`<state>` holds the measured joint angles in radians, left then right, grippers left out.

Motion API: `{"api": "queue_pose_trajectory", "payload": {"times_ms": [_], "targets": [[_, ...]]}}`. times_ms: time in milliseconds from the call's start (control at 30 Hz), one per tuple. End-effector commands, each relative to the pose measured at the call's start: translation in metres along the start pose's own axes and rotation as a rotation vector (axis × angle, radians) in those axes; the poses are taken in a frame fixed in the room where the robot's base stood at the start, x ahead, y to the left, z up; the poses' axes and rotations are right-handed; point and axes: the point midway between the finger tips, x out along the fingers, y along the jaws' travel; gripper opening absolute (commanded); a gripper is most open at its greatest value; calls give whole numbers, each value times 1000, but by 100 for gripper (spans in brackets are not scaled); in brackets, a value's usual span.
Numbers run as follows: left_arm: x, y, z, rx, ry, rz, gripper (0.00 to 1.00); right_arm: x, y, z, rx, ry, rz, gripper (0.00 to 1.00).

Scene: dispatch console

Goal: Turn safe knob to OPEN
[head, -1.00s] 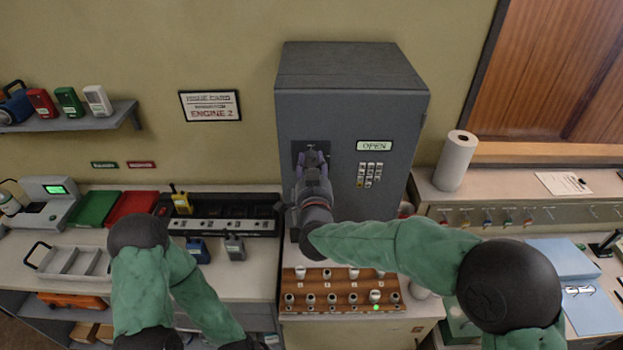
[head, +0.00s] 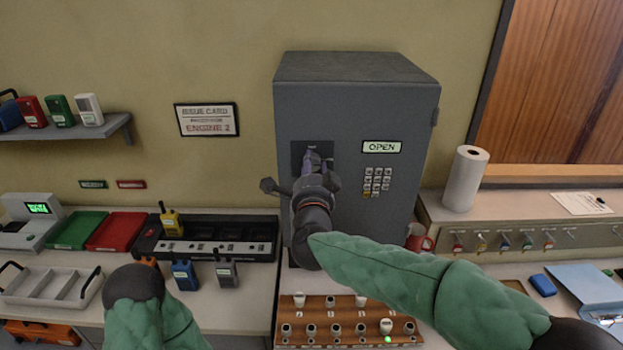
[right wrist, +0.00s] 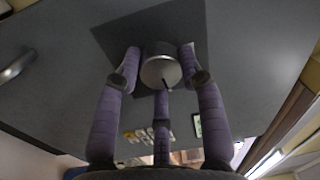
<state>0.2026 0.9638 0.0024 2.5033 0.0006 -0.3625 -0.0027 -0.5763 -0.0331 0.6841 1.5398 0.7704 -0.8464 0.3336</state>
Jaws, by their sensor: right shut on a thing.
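The grey safe (head: 357,95) stands against the wall, door closed, with a lit display reading OPEN (head: 381,147) above its keypad (head: 377,180). The safe knob (right wrist: 160,71) is a round metal dial with a dark index line, on a dark square plate (head: 312,150). My right gripper (right wrist: 162,78) is shut on the knob, its purple fingers around the knob's sides. In the head view the right gripper (head: 315,163) hides the knob, so I cannot read the knob's position against any marks. My left gripper is out of the picture; only part of that arm shows.
A metal handle (right wrist: 17,65) sits on the safe door near the knob. Below stands a wooden peg board (head: 345,315) with a green light. A red mug (head: 419,240) and a paper roll (head: 465,180) stand right of the safe. A radio charger (head: 205,238) is left.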

Motion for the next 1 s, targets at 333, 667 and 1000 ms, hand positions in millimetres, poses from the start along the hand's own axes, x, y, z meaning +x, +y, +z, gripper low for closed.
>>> {"api": "queue_pose_trajectory", "payload": {"times_ms": [333, 667, 1000], "targets": [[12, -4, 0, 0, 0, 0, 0, 2, -7, -8, 103, 22, -11, 7], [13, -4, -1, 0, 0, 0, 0, 2, -7, -9, 111, 23, -10, 7], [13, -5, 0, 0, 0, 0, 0, 1, -4, -6, 107, 17, -6, 63]]}}
